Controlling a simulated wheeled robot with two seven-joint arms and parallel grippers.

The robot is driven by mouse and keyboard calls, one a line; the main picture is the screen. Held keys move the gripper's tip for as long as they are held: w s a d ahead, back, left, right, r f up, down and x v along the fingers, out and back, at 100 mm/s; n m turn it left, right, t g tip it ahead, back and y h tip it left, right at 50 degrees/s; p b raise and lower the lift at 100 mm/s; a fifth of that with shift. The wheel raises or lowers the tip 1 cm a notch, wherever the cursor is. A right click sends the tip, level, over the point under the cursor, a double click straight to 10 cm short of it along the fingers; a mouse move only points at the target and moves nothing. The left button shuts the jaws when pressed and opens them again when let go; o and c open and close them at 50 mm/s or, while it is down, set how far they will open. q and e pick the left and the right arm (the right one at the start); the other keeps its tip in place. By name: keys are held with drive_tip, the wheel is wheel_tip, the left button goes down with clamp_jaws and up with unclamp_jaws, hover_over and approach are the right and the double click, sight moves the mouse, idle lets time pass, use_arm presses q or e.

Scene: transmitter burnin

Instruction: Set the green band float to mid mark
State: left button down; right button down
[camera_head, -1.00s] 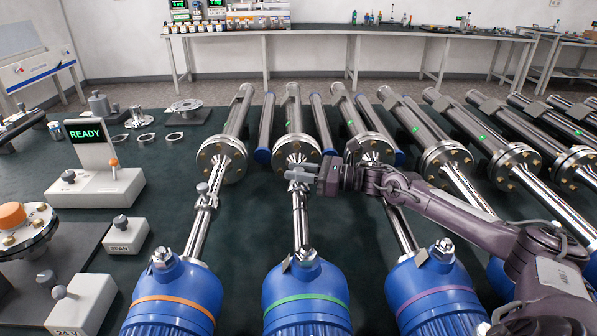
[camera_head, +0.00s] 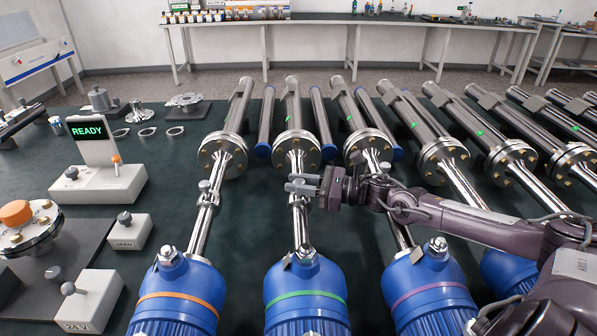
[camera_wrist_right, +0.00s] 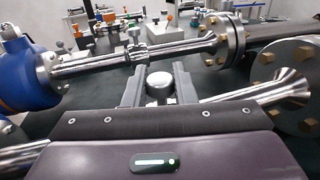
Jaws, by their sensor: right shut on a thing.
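The green band transmitter (camera_head: 306,301) lies in the head view with its blue housing toward me, a green ring around it. Its bright stem (camera_head: 301,228) runs away from me to a bolted flange (camera_head: 297,153). My right gripper (camera_head: 303,187) is over this stem, a little nearer to me than the flange. In the right wrist view its two fingers are shut on a round metal knob (camera_wrist_right: 160,88), which appears to be the top of the green band float. The float's body and any mid mark are hidden by the gripper. My left gripper is not in view.
The orange band transmitter (camera_head: 177,296) lies to the left, with a knobbed float (camera_head: 206,192) on its stem. A console (camera_head: 97,170) reading READY and a SPAN button box (camera_head: 128,231) stand at left.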

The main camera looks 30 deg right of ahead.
drive_tip(key=c, duration=1.2)
unclamp_jaws()
drive_tip(key=shift+s+d+f, duration=0.1)
drive_tip(key=shift+s+d, duration=0.25)
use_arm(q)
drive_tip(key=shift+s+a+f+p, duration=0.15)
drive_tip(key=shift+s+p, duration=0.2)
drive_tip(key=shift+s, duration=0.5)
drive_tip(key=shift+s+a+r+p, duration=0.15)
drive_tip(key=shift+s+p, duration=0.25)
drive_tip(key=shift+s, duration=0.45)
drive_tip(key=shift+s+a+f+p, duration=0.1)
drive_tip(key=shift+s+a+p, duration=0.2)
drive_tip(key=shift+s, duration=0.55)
use_arm(e)
drive_tip(key=v, duration=0.7)
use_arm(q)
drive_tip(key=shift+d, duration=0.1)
use_arm(e)
drive_tip(key=shift+a, duration=0.1)
